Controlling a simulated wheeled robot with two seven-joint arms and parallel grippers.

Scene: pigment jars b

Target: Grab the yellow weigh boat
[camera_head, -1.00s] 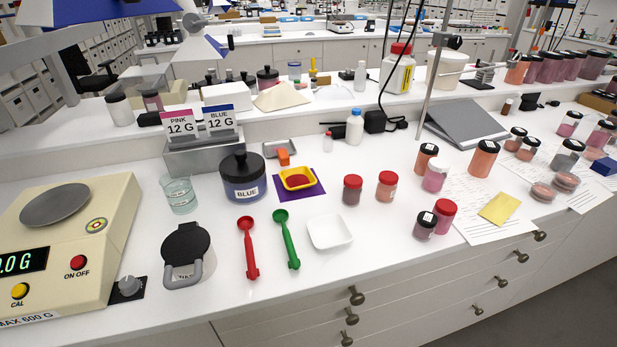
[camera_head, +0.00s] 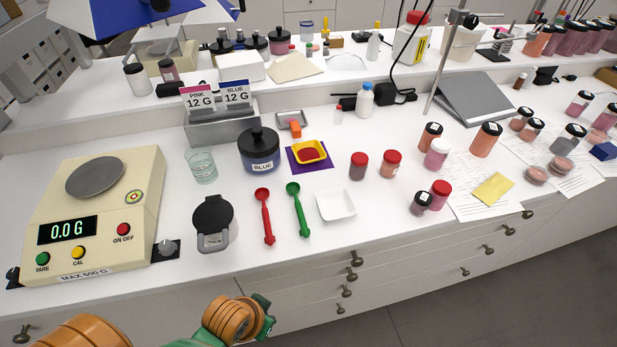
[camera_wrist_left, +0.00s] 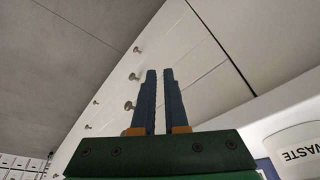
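The yellow weigh boat (camera_head: 322,148) sits on a purple square mat (camera_head: 296,165) on the bench in the head view. It holds dark red powder. The blue-labelled jar (camera_head: 259,152) stands just left of it. My left gripper (camera_wrist_left: 160,72) shows in the left wrist view with its two dark fingers parallel, a narrow gap between them and nothing held. It points toward the drawer fronts and floor, away from the weigh boat. In the head view, orange and green parts of my arm show at the bottom left, below the bench edge. My right gripper is not in view.
A red scoop (camera_head: 264,216), a green scoop (camera_head: 298,210) and a white weigh boat (camera_head: 337,206) lie in front of the yellow boat. Red-lidded jars (camera_head: 358,166) stand to its right. A scale (camera_head: 95,215) is at left. A bin marked WASTE (camera_wrist_left: 297,148) shows in the wrist view.

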